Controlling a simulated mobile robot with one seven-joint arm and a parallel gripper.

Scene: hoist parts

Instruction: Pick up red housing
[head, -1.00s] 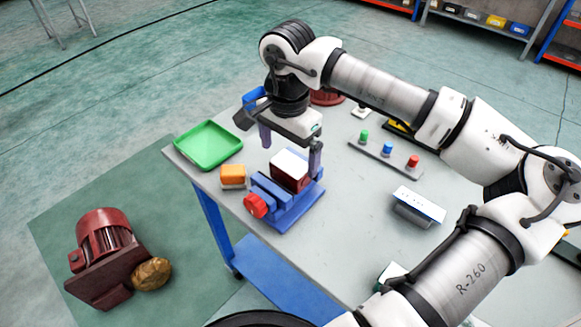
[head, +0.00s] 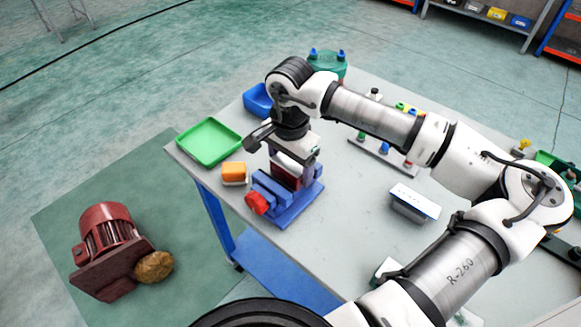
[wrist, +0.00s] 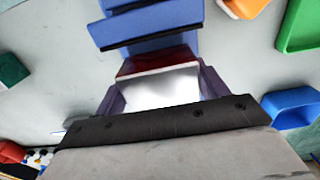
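The red housing (head: 284,178) is a dark red block with a white top. It sits in the blue vise (head: 290,212), which has a red knob (head: 257,203), on the grey table. In the wrist view, its white top (wrist: 160,88) and dark red edge show between my purple fingers. My gripper (head: 292,172) is directly above, pointing down, with one finger on each side of it. The fingers meet its sides with no clear gap, so my gripper looks shut on it. The lower fingertips are partly hidden.
An orange-topped block (head: 233,173) stands close left of the vise. A green tray (head: 209,141) and a blue bin (head: 258,100) lie behind. A white-topped block (head: 415,202) and a strip of coloured buttons (head: 384,150) are to the right. Bare table lies between.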

